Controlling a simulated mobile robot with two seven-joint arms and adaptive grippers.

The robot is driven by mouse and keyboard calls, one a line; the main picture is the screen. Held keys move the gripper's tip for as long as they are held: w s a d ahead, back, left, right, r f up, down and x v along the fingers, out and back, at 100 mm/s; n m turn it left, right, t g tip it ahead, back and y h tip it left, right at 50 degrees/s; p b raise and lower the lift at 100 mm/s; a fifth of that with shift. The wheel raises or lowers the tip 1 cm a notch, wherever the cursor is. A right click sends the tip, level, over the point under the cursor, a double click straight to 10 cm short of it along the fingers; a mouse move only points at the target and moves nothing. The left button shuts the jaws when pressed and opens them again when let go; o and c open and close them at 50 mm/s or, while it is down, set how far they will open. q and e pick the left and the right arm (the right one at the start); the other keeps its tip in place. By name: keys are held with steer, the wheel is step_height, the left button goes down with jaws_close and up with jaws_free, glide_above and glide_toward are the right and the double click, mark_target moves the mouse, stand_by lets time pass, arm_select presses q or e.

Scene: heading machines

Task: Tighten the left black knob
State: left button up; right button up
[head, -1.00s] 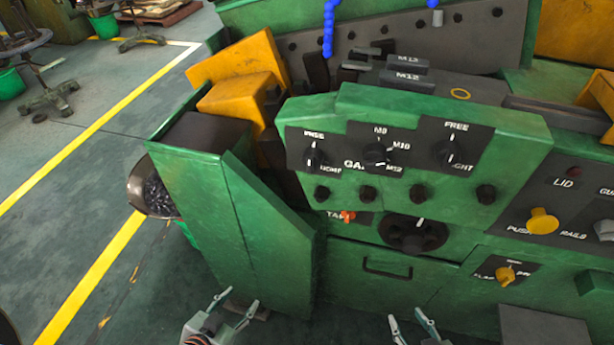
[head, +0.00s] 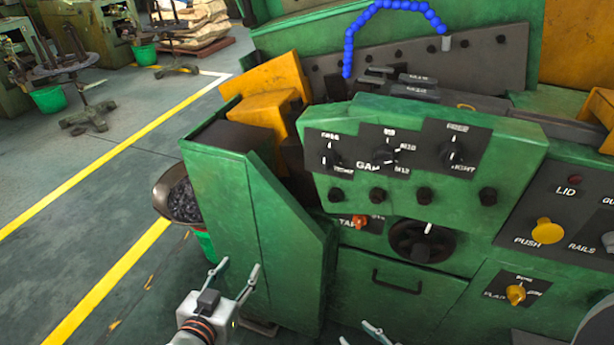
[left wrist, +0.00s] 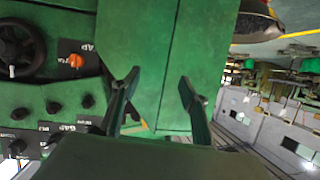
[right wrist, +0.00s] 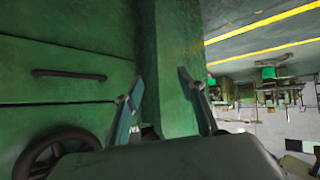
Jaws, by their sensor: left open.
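The left black knob (head: 329,157) is a dial with a white pointer line, on a dark plate at the left of the green control box. The middle dial knob (head: 387,158) and right dial knob (head: 452,155) are beside it. My left gripper (head: 236,272) is open and empty, low in front of the green cabinet, below and left of the left knob and well apart from it. In the left wrist view its spread fingers (left wrist: 157,85) face green metal. My right gripper (head: 357,334) is at the bottom edge, partly cut off; its fingers (right wrist: 157,80) are spread and empty.
Small round black knobs (head: 377,195) line the box below the dials. Under them are an orange knob (head: 359,222), a black handwheel (head: 422,241) and a drawer handle (head: 398,282). The green cabinet (head: 250,220) juts out at left. Open floor (head: 90,200) lies further left.

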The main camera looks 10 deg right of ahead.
arm_select(q)
steer(key=w+d+r+m+h+b, duration=0.2)
steer(key=w+d+r+h, duration=0.1)
steer(key=d+r, duration=0.7)
steer(key=m+t+h+b, duration=0.1)
steer(key=m+h+b, duration=0.1)
steer(key=m+b, duration=0.1)
glide_toward(323, 165)
steer(key=x, duration=0.2)
steer(key=shift+x, duration=3.95)
steer(key=c, duration=0.9)
steer(key=shift+c, duration=0.9)
